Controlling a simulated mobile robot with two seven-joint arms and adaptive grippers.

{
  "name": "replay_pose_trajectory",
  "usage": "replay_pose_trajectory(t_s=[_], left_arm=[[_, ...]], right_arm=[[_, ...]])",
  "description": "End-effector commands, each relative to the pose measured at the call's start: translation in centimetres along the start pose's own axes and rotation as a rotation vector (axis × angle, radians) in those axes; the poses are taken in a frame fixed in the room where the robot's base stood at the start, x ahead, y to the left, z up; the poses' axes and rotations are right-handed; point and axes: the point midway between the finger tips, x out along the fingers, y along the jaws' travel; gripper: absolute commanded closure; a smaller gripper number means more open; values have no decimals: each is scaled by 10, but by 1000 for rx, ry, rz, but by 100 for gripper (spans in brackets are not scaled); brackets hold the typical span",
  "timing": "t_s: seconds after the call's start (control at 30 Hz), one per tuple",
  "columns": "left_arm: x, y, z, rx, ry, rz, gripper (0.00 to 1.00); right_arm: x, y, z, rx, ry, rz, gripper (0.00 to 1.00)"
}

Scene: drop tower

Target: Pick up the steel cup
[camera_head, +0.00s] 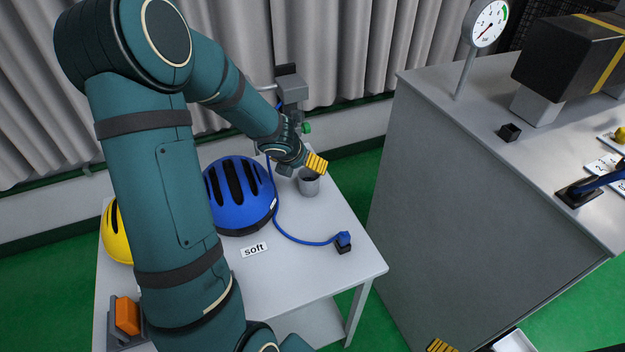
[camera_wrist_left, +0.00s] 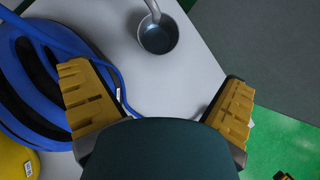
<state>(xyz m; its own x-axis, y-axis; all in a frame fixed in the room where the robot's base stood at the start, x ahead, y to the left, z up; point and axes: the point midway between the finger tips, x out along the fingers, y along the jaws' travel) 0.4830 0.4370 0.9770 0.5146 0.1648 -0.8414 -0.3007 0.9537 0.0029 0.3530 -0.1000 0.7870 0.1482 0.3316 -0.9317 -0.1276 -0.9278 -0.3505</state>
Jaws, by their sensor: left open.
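The steel cup (camera_head: 309,186) stands on the small grey table near its back right edge. It also shows in the left wrist view (camera_wrist_left: 157,38), top centre, its open mouth facing the camera. A grey curved piece reaches over its rim there; I cannot tell whether it touches. My left gripper (camera_head: 314,163) is open, with yellow finger pads, and overlaps the cup's top in the head view. In the left wrist view the cup lies beyond the fingertips, between their lines, with nothing held. A yellow pad of my right gripper (camera_head: 440,346) shows at the bottom edge; its state is hidden.
A blue helmet (camera_head: 240,193) sits left of the cup, with a blue cable (camera_head: 290,237) curving across the table. A tap-like device (camera_head: 292,95) stands behind the cup. A yellow helmet (camera_head: 114,236) is farther left. A tall grey bench (camera_head: 470,170) rises at right.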

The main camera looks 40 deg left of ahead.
Motion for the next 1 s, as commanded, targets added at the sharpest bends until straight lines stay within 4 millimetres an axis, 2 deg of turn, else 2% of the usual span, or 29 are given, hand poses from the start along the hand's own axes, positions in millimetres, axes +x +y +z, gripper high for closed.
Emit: replay_pose_trajectory(t_s=[0.03,0.1,0.3,0.57,0.8,1.0], left_arm=[[14,0,-4,0,3,-1,0],[29,0,-4,-1,3,-1,0],[62,0,-3,-3,3,-1,0],[79,0,-2,-3,3,-1,0],[113,2,-2,-3,3,-2,0],[126,2,-1,-3,2,-2,0]], right_arm=[[9,4,3,-1,-6,0,1],[16,6,6,-3,-12,-1,1],[30,12,11,-6,-22,-2,1],[35,13,11,-8,-21,-2,1],[48,18,10,-9,-15,-2,1],[52,19,9,-9,-12,-2,1]])
